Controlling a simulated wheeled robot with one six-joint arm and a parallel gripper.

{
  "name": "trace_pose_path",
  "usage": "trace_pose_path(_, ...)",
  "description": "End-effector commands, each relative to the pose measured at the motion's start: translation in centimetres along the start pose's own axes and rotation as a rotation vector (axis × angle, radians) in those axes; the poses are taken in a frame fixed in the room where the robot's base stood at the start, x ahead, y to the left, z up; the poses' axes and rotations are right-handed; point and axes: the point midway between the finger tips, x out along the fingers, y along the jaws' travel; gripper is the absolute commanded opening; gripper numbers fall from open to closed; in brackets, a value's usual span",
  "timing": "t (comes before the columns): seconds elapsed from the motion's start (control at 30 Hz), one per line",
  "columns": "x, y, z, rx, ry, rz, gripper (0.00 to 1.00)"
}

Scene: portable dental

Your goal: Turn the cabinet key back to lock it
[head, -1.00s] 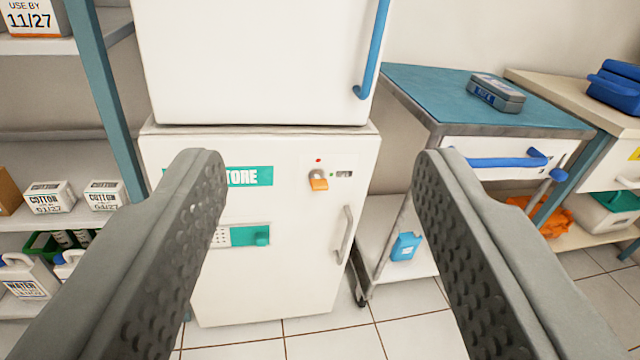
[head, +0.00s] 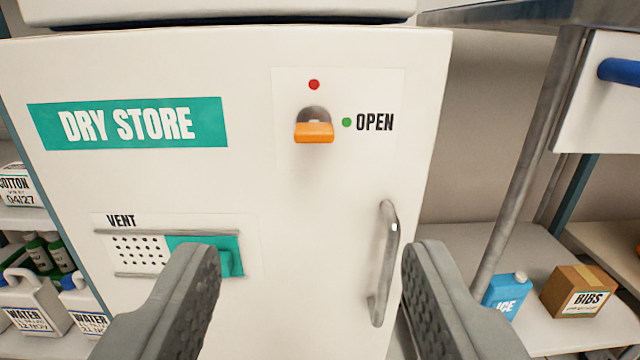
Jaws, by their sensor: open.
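The white dry store cabinet (head: 330,210) faces me, its door shut. The key (head: 314,132) has an orange grip and sits in a round grey lock (head: 313,113) at the upper right of the door. A red dot (head: 314,85) is above the lock, and a green dot (head: 347,122) with the word OPEN is to its right. The orange grip looks wide and flat; I cannot tell which dot it is turned to. My gripper (head: 313,255) is open and empty, its fingers wide apart, below the key in the picture and not touching it.
A grey vertical door handle (head: 387,262) is near my right finger. A vent with a green slider (head: 205,256) is behind my left finger. A trolley shelf at right holds a blue ice pack (head: 505,295) and a bibs box (head: 580,290). Water jugs (head: 35,300) stand at left.

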Motion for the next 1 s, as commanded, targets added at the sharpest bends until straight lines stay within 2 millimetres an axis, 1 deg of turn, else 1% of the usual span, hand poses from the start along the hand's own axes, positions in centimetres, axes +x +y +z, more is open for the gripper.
trace_pose_path(0.03,0.0,0.2,0.6,0.004,0.000,-0.001,0.53)
trace_pose_path(0.17,0.3,0.4,1.1,0.007,0.002,-0.005,0.53)
trace_pose_path(0.27,1.1,0.4,1.0,0.006,0.003,-0.006,0.53)
trace_pose_path(0.33,2.0,0.3,1.1,0.006,0.002,-0.006,0.53)
trace_pose_path(1.0,13.7,0.2,1.1,0.007,0.002,-0.006,0.53)
